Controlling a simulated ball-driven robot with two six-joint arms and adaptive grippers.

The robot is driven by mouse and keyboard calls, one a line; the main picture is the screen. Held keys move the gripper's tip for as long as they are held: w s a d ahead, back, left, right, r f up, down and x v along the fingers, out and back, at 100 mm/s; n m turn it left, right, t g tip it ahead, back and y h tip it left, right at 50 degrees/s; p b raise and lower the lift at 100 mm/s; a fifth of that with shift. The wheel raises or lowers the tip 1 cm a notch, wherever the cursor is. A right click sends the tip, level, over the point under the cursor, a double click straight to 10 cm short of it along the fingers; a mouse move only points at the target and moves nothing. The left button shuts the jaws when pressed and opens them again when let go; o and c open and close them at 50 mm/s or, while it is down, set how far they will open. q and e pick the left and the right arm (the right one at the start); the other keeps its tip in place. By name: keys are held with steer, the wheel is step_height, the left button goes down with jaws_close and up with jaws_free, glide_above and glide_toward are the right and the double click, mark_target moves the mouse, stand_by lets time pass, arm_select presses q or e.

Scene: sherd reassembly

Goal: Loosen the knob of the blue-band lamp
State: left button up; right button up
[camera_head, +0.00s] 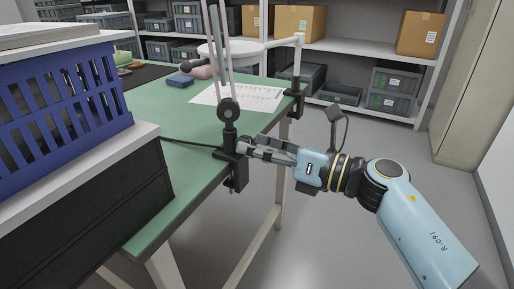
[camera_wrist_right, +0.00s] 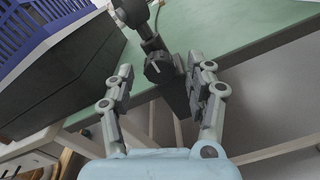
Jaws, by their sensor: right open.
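A clamp lamp with a dark joint and thin grey arms (camera_head: 229,80) stands on the near edge of the green table. No blue band shows on it. Its dark clamp (camera_head: 237,178) grips the table edge. A round dark knob with a pale line (camera_wrist_right: 158,68) shows in the right wrist view. My right gripper (camera_head: 246,149) reaches in from the right, close beside the lamp's base. In the wrist view its fingers (camera_wrist_right: 161,80) are spread, with the knob between and just beyond the tips. I cannot tell whether they touch it. My left gripper is not in view.
A white lamp (camera_head: 298,62) is clamped farther along the green table (camera_head: 190,150). A blue crate (camera_head: 60,115) stands at left. The floor (camera_head: 330,225) right of the table is clear.

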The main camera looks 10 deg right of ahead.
steer(key=v, duration=1.1)
steer(key=shift+s+d, duration=0.25)
